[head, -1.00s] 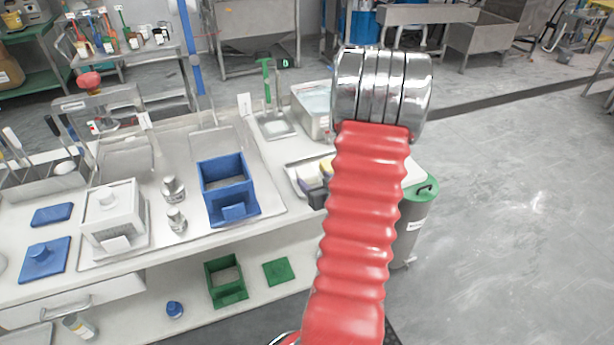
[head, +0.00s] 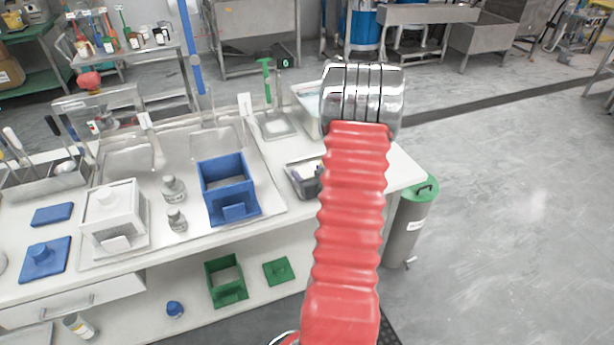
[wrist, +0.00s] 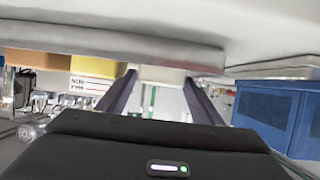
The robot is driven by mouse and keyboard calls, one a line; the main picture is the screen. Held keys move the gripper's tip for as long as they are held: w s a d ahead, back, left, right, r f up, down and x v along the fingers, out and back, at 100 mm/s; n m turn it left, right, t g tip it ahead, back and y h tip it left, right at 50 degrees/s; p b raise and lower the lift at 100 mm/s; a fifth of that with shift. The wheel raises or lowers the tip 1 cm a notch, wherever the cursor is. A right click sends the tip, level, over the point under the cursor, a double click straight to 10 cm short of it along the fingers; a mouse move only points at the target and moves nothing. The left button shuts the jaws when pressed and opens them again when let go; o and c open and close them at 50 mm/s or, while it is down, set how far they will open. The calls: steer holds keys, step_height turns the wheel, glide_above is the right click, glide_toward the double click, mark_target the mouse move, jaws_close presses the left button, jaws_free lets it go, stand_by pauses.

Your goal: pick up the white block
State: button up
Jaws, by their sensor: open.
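My gripper (wrist: 160,82) is open in the wrist view, its two dark fingers spread apart. A pale whitish block-shaped thing (wrist: 163,75) shows beyond and between the fingertips, partly cut off by a pale band above. I cannot tell whether the fingers touch it. In the head view, my red-sleeved arm hides the gripper and part of a small tray (head: 296,183) holding dark and pale items. A white lidded box (head: 113,222) stands at the left on the table, away from the arm. I cannot tell for sure which thing is the white block.
A blue open box (head: 230,187), small metal weights (head: 173,188) and blue lids (head: 45,258) are on the table (head: 275,232). A green open box (head: 225,280) is on the lower shelf. A grey bin with a green lid (head: 410,225) stands right of the table; floor beyond is clear.

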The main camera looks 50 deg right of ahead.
mark_target(307, 171)
steer(key=shift+x, duration=0.75)
steer(key=shift+c, duration=0.4)
steer(key=c, duration=0.8)
steer(key=shift+r, duration=0.1)
steer(key=shift+c, duration=0.2)
steer(key=shift+r, duration=4.95)
